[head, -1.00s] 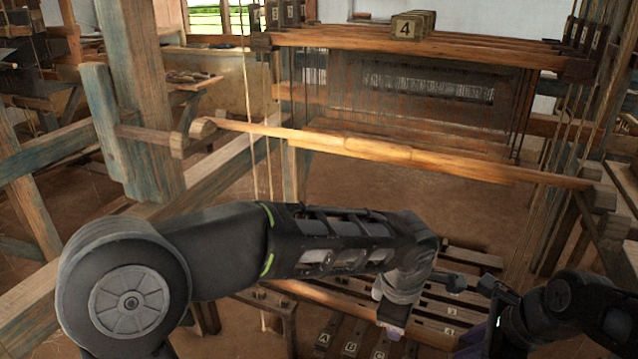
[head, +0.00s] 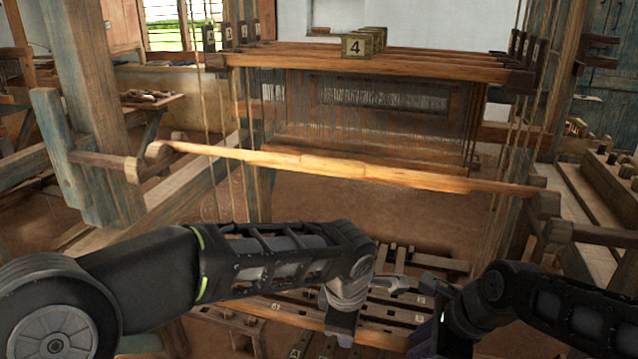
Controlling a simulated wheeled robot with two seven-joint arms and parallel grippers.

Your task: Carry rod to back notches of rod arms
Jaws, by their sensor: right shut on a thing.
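A long pale wooden rod (head: 350,167) spans the front of the loom. Its left end lies at the left rod arm (head: 158,152), its right end at the right rod arm (head: 545,203). The notches are too small to make out. My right gripper (head: 408,288) is low in front of the loom, well below the rod in the picture. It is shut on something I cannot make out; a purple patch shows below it. My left gripper (head: 342,322) points down beside it, below the rod in the picture. Its fingertips are too hidden to tell open or shut.
Wooden treadles and slatted beams (head: 375,312) lie below my grippers. Behind the rod hang the heddle frames (head: 365,110), with a block marked 4 (head: 356,47) on top. Upright posts (head: 95,110) and hanging cords flank the loom. A bench (head: 600,195) stands at the right.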

